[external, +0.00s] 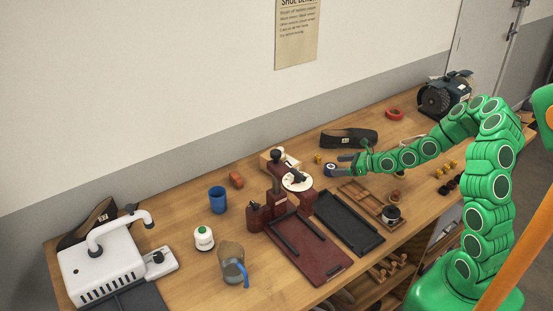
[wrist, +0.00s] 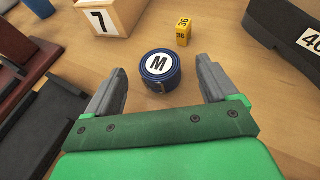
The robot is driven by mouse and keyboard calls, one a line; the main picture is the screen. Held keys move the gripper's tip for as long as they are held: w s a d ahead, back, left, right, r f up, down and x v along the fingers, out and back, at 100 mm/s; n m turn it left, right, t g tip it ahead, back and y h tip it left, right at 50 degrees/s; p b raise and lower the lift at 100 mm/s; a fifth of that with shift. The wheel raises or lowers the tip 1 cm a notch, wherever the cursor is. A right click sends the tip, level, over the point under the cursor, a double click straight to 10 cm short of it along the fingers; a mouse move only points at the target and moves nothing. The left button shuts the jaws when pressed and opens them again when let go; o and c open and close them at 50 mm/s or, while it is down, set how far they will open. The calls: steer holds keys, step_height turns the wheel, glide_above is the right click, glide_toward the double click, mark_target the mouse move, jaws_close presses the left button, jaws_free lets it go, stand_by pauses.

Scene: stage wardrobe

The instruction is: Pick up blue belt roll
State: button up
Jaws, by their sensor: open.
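The blue belt roll (wrist: 157,72) is a low dark blue coil with a white disc marked M on top. It stands on the wooden table in the wrist view, ahead of my gripper (wrist: 158,85) and roughly centred between its fingertips. My gripper is open and empty, with its two grey fingers wide apart. In the external view the roll (external: 331,169) shows small and partly hidden right by my gripper (external: 343,163) at the end of the green arm. I cannot tell whether a finger touches it.
A yellow numbered block (wrist: 184,33) stands just behind the roll. A wooden box marked 7 (wrist: 108,17) is at the back left, a dark shoe (wrist: 290,38) at the right. A black tray (external: 347,222) and a dark red press (external: 272,208) stand to the left of my gripper.

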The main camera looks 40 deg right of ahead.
mark_target(334, 167)
steer(key=shift+x, duration=2.35)
steer(key=shift+s+f, duration=0.1)
steer(key=shift+f, duration=0.05)
steer(key=shift+c, duration=0.5)
steer(key=c, duration=1)
steer(key=shift+r, duration=5)
